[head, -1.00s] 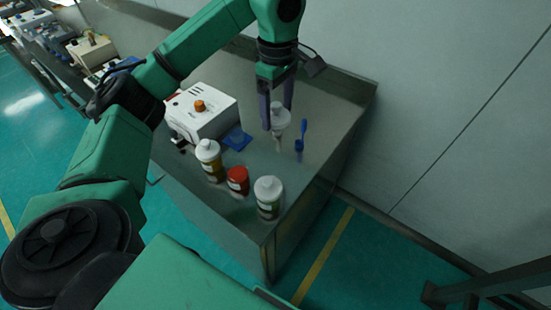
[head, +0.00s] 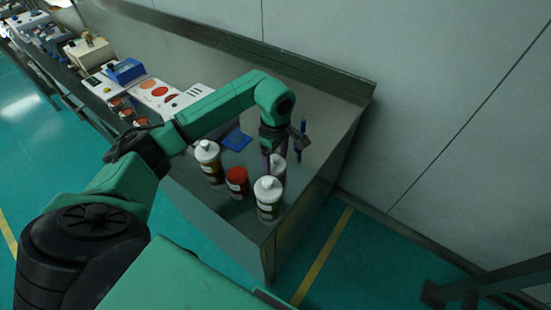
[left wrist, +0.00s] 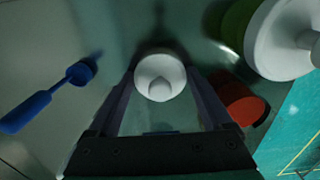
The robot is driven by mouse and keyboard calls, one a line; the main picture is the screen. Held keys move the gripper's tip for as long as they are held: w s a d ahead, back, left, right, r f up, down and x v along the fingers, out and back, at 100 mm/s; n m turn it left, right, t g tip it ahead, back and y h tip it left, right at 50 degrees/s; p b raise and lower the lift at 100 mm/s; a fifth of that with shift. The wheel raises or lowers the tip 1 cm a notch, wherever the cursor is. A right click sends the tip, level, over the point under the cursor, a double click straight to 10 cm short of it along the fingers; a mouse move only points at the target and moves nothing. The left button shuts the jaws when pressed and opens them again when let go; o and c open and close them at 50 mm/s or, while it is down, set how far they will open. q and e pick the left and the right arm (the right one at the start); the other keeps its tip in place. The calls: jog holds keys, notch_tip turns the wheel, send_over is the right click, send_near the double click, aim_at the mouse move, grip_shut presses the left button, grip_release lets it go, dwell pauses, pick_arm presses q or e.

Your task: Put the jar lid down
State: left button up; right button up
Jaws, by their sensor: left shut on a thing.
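My left gripper (head: 271,160) is shut on the white jar lid (left wrist: 160,76), which has a small round knob. In the head view the lid (head: 279,168) is partly hidden by the gripper, among the jars near the table's front corner. A red jar (head: 237,182) stands to its left, and a white-topped jar (head: 268,200) stands in front of it. In the left wrist view the lid is between the two fingers, over the grey tabletop. I cannot tell whether it touches the table. My right gripper is not in view.
Another white-topped jar (head: 208,160) stands further left. A blue spoon (left wrist: 50,97) is to the left in the wrist view, and a blue flat piece (head: 236,140) lies behind the jars. The metal table (head: 325,105) is bare toward its back right, with a raised back edge.

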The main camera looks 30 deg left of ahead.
aim_at(275, 157)
pick_arm(q)
jog(key=o, duration=1.1)
jog(key=shift+r+p, duration=0.2)
jog(key=shift+p, duration=0.1)
notch_tip(275, 157, up, 5)
jog(key=shift+f+b, duration=0.15)
jog(key=shift+b, duration=0.9)
notch_tip(275, 157, up, 7)
jog(key=shift+r, duration=0.1)
